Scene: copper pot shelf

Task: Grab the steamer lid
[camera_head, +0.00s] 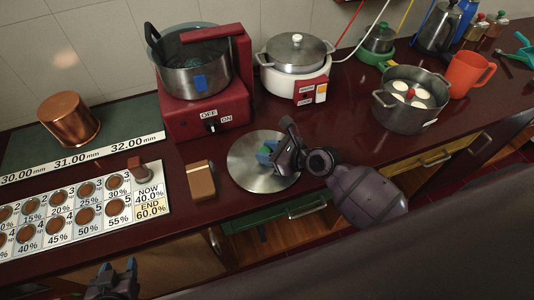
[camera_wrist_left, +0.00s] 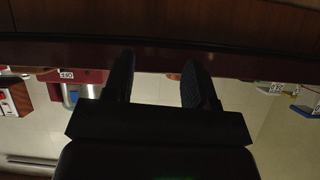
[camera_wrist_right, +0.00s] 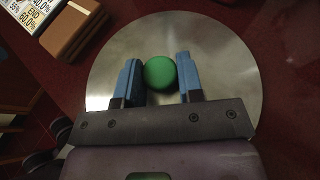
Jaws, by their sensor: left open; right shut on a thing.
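The steamer lid (camera_head: 247,172) is a round silver disc with a green knob, near the counter's front edge; it fills the middle of the right wrist view (camera_wrist_right: 215,75). My right gripper (camera_head: 270,153) is over it, shut on the green knob (camera_wrist_right: 160,73), which sits between the blue fingers. The lid looks flat at the counter; I cannot tell whether it touches. My left gripper (camera_head: 124,270) is open and empty, low in front of the counter; its fingers show in the left wrist view (camera_wrist_left: 158,80).
A tan block (camera_head: 200,181) lies just left of the lid. A red burner (camera_head: 205,113) with a steel pot stands behind. A pot with white round items (camera_head: 388,117) and an orange mug (camera_head: 467,75) are to the right.

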